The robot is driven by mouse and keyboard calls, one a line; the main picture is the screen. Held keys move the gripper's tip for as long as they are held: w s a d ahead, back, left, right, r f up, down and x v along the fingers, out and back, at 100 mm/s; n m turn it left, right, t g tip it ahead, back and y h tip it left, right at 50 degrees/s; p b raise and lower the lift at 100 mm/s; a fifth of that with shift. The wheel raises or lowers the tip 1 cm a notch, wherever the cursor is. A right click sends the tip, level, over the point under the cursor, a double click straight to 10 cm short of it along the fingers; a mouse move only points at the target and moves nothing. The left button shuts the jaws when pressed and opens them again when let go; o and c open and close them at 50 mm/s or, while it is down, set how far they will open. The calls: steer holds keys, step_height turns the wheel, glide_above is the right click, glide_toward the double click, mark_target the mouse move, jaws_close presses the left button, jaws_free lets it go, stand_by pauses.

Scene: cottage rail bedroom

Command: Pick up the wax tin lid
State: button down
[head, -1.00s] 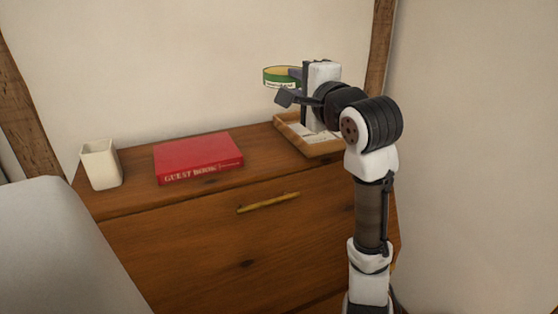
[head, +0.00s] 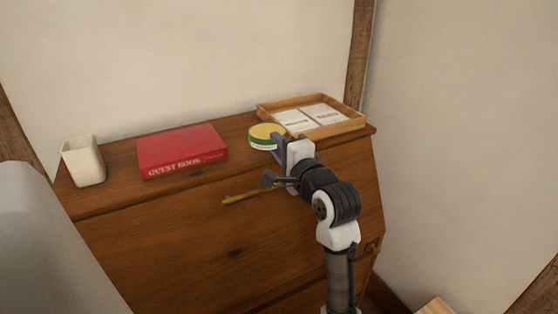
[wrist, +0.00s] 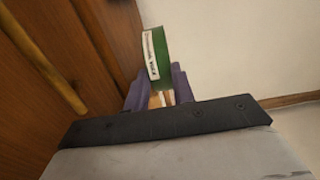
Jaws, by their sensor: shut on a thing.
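The wax tin lid (head: 266,131) is round, with a yellow top, a green side and a white label. In the head view it is at the dresser's top, left of the wooden tray. My gripper (head: 278,142) is shut on it from the front right. I cannot tell whether the lid touches the dresser top. In the wrist view the lid (wrist: 157,55) stands out beyond the two purple fingertips of my gripper (wrist: 158,90), green side and label showing.
The wooden tray (head: 347,128) with papers sits at the dresser's right end. A red guest book (head: 182,148) and a cream cup (head: 84,162) stand on the left. The dresser (head: 190,225) has a brass handle (head: 240,198) on its front. A wall rises behind.

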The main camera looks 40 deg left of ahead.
steer(key=shift+f, duration=1.8)
steer(key=shift+f, duration=0.15)
steer(key=c, duration=1.2)
jaws_free()
